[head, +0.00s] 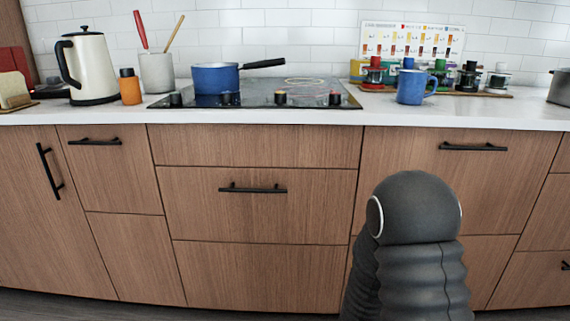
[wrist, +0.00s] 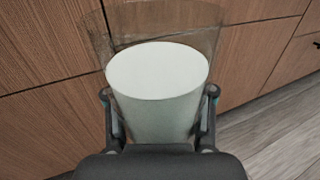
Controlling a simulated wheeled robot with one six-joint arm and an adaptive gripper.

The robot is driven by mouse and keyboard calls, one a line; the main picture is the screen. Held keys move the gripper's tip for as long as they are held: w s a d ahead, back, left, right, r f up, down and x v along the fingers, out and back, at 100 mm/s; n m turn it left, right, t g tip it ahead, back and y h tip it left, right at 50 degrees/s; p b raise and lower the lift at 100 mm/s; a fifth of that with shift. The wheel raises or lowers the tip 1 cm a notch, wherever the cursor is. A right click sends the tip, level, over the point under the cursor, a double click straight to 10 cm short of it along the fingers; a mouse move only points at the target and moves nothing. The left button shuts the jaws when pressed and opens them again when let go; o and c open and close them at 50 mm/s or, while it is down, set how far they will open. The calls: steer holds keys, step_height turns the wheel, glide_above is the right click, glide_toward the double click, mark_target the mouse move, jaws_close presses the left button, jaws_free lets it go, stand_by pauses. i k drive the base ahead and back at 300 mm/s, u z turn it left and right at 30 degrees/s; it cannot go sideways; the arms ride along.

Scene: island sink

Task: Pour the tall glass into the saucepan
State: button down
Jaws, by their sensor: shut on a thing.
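In the wrist view my gripper (wrist: 160,115) is shut on the tall glass (wrist: 195,32), one finger on each side of it. The glass is clear, with a pale whitish filling (wrist: 157,75) whose flat top lies below the rim. The glass is in front of wooden cabinet fronts. In the head view a blue saucepan (head: 210,79) with a black handle pointing right stands on the black cooktop (head: 265,98). The head view shows my dark arm at lower right, but the gripper and glass are out of that view.
Left of the cooktop stand an orange-and-black bottle (head: 130,90), a cream kettle (head: 88,70) and a grey crock (head: 157,73) with utensils. Right of it are a blue mug (head: 413,87) and several small jars on a board. Another pot (head: 560,88) is at the far right.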

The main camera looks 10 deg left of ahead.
mark_target(208, 78)
steer(key=k, duration=0.5)
steer(key=u, duration=1.75)
steer(key=i, duration=0.85)
steer(key=z, duration=1.35)
